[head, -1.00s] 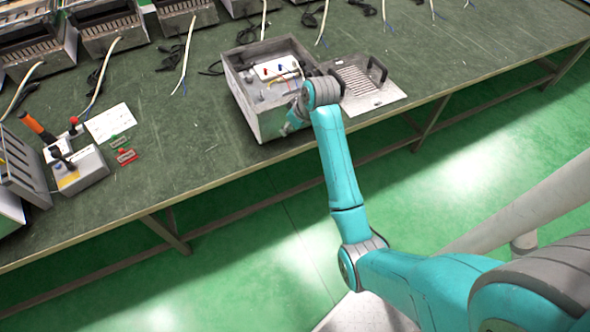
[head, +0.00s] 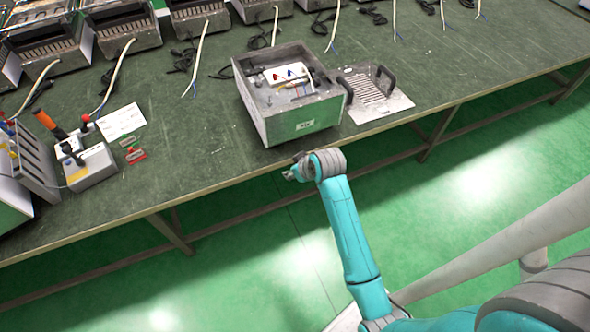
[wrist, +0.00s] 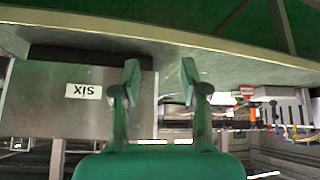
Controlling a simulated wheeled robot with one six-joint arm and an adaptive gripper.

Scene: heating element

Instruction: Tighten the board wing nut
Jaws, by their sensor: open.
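The open metal box (head: 304,124) stands near the front edge of the workbench. Inside it is a white board (head: 287,75) with small red and blue terminals and thin wires. I cannot make out a wing nut at this size. My gripper (head: 288,173) is in front of the bench edge, clear of the box on the near side. In the wrist view my gripper (wrist: 161,78) is open, with nothing between its two fingers. That view is upside down, and the box front (wrist: 100,115) with its "SIX" label shows at left behind the fingers. The board is not visible there.
A slotted cover (head: 390,104) with black handles lies right of the box. A grey device (head: 92,166) with an orange-handled tool and a white sheet (head: 121,121) are at left. Several similar units line the back.

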